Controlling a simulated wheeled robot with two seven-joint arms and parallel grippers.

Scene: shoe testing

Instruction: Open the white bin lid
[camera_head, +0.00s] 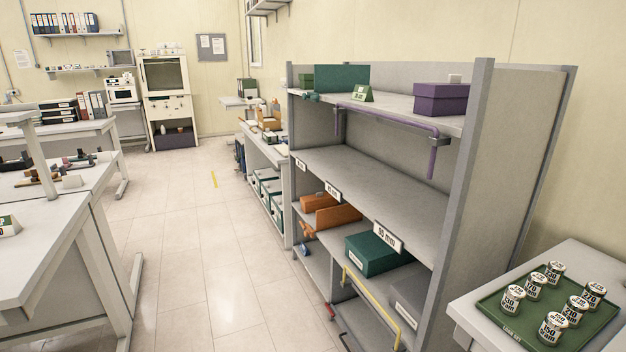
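I cannot make out a white bin or its lid in the head view. Some pale bins with dark green contents (268,190) stand under the bench beyond the shelf rack, but they are too small to tell whether any has a lid. Neither of my grippers is in view.
A grey shelf rack (378,185) holding green, purple and orange boxes stands at the centre right. A green tray (490,309) with several labelled cans sits on a table at the lower right. Workbenches (45,240) line the left. The tiled floor (200,240) between is clear.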

